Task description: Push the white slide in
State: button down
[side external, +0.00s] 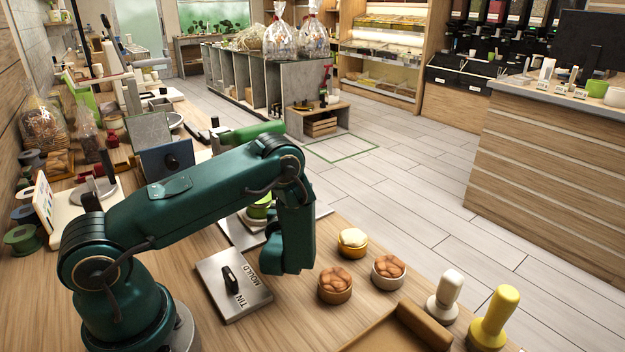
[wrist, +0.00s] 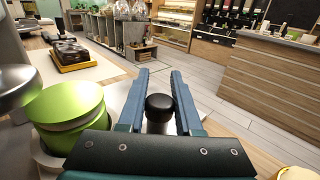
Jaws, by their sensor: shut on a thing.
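My gripper (wrist: 160,73) shows in the wrist view as two blue fingers pointing away from the camera. A round black knob (wrist: 160,107) on a pale stem sits between them, and the fingers are shut on it. What the knob is fixed to is hidden by my gripper's body. I cannot make out for certain which part is the white slide. A green round tin (wrist: 65,104) stands on a grey metal plate just left of my gripper. The tin also shows, partly hidden by my arm, in the side view (side external: 261,209). The fingers are hidden there.
A metal plate marked TIN MOULD (side external: 233,287) with a black handle lies in front of my arm. Several small round pots, one of them yellow (side external: 352,242), stand to its right. A white-handled stamp (side external: 444,297), a yellow stamp (side external: 494,318) and a wooden tray (side external: 395,332) are at the front right.

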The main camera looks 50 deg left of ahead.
jog(key=shift+s, duration=0.25)
jog(key=c, duration=0.6)
grip_release()
jog(key=shift+v, duration=2.6)
